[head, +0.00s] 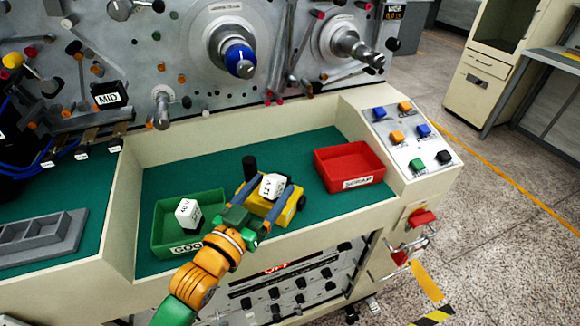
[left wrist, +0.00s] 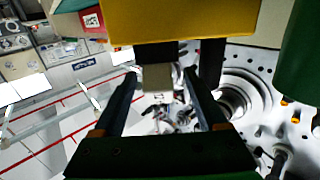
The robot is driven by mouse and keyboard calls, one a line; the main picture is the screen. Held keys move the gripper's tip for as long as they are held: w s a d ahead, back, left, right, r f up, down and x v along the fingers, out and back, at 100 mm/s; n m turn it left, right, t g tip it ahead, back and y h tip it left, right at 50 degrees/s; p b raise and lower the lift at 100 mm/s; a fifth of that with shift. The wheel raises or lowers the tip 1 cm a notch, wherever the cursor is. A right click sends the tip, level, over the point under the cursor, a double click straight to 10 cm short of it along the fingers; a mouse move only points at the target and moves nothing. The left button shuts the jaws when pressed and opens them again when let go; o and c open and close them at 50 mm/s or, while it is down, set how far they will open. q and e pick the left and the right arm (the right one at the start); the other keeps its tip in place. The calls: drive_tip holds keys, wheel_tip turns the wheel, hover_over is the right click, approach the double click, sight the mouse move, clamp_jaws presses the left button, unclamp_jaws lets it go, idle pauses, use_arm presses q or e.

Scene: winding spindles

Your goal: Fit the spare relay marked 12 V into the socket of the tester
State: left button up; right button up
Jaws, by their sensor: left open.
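The yellow tester (head: 257,206) stands on the green bench mat, with a black post (head: 250,167) at its back left; a yellow body also fills the top of the left wrist view (left wrist: 185,22). A white relay (head: 272,186) shows at the tester's top, its marking too small to read surely; whether it is seated cannot be told. My left gripper (head: 268,189) is open, with its fingers on either side of this relay. In the left wrist view a small beige block (left wrist: 158,78) shows between the fingers. Another white relay (head: 188,214) lies tilted in the green tray (head: 162,243). My right gripper is not in view.
A red scrap tray (head: 348,165) stands to the right of the tester. A sloped panel with coloured buttons (head: 410,135) bounds the recess at right. The machine face with spindles (head: 240,62) rises behind. Bare mat lies between the trays at the back.

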sight(280, 175)
use_arm(q)
drive_tip(key=shift+w+d+r, duration=0.25)
drive_tip(key=shift+w+r, duration=0.05)
drive_tip(key=shift+r, duration=0.05)
drive_tip(key=p+x, duration=0.1)
drive_tip(key=x, duration=0.4)
drive_tip(key=shift+f, duration=0.1)
drive_tip(key=shift+s+a, duration=0.1)
drive_tip(key=shift+s, duration=0.15)
drive_tip(key=c, duration=0.4)
clamp_jaws()
